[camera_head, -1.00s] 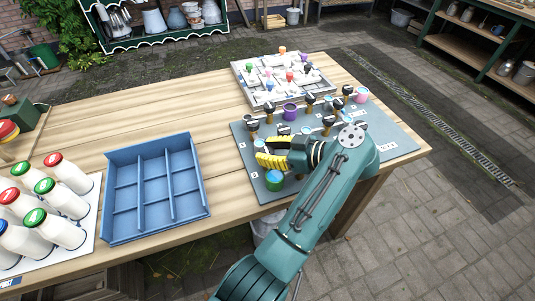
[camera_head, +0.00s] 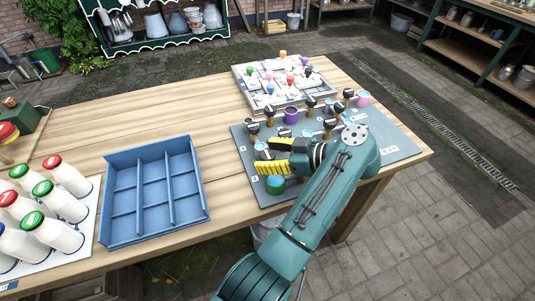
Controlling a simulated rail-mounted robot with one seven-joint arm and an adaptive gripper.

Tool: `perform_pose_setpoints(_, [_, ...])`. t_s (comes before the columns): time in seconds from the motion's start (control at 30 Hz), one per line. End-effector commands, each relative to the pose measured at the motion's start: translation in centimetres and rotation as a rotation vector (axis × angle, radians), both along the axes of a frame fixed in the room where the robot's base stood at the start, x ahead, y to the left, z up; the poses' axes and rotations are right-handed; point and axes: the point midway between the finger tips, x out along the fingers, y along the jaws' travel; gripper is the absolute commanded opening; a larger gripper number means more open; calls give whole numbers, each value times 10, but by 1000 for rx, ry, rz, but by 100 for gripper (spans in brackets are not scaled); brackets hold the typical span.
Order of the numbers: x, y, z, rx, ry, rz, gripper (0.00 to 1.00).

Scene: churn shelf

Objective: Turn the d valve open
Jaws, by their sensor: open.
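A grey valve board (camera_head: 400,150) lies at the right end of the wooden table. Several valves with black knobs and brass stems stand on it, among them one at the left (camera_head: 253,130) and one at the back right (camera_head: 348,95). I cannot read which valve is marked d. My gripper (camera_head: 262,168), with yellow fingers, is open over the board's front left part, above a teal cup (camera_head: 275,184). It points left and appears to hold nothing. My wrist and forearm hide part of the board's front.
A purple cup (camera_head: 291,115) and a pink cup (camera_head: 362,98) stand among the valves. Behind is a pale tray with coloured pegs (camera_head: 280,80). A blue divided tray (camera_head: 122,203) and capped milk bottles (camera_head: 50,232) are at the left. Bare table (camera_head: 205,110) lies between.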

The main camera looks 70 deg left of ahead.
Motion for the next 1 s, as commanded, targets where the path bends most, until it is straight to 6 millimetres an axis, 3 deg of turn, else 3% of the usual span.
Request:
perform_pose_setpoints(0.17, [4, -3, 3, 2, -2, -1, 66])
perform_pose_setpoints(1.0, [68, -64, 39, 1, -1, -1, 66])
